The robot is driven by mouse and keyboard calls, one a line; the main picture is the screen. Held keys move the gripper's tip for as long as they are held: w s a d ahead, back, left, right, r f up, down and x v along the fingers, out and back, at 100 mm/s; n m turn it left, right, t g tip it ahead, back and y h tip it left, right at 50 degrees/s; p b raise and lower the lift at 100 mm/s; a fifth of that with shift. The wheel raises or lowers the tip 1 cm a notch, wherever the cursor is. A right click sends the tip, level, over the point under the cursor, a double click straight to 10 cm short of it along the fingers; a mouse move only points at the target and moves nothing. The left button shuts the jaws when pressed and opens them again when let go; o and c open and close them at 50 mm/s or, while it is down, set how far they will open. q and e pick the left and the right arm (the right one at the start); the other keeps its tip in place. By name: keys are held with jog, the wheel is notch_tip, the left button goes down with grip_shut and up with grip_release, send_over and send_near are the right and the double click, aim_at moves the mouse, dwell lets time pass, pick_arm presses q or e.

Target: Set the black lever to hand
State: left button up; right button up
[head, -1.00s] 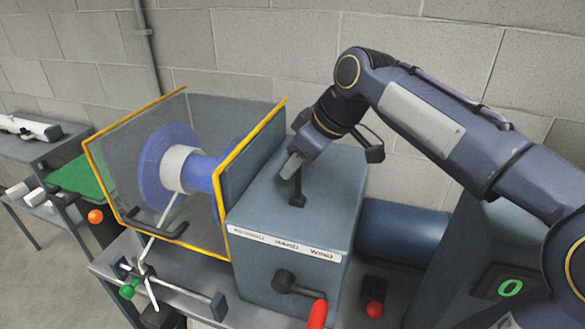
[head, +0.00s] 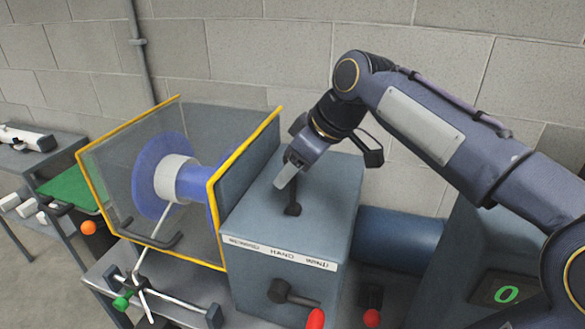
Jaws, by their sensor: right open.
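The black lever (head: 293,207) stands on top of the grey-blue drive box. Its foot shows behind the middle label of the white strip (head: 280,252), which seems to read HAND. Its upper part is hidden by my right gripper (head: 285,176), so its exact tilt cannot be told. My right gripper is open, its fingers pointing down at the lever's upper end. One finger lies in front of the lever; whether they touch is unclear. My left gripper is not in view.
Left of the box is a clear guard with yellow edges (head: 213,218) around a blue spool (head: 160,178). A block wall stands behind.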

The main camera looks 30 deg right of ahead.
jog(key=v, duration=0.7)
jog(key=shift+s+f, duration=0.1)
dwell(0.4)
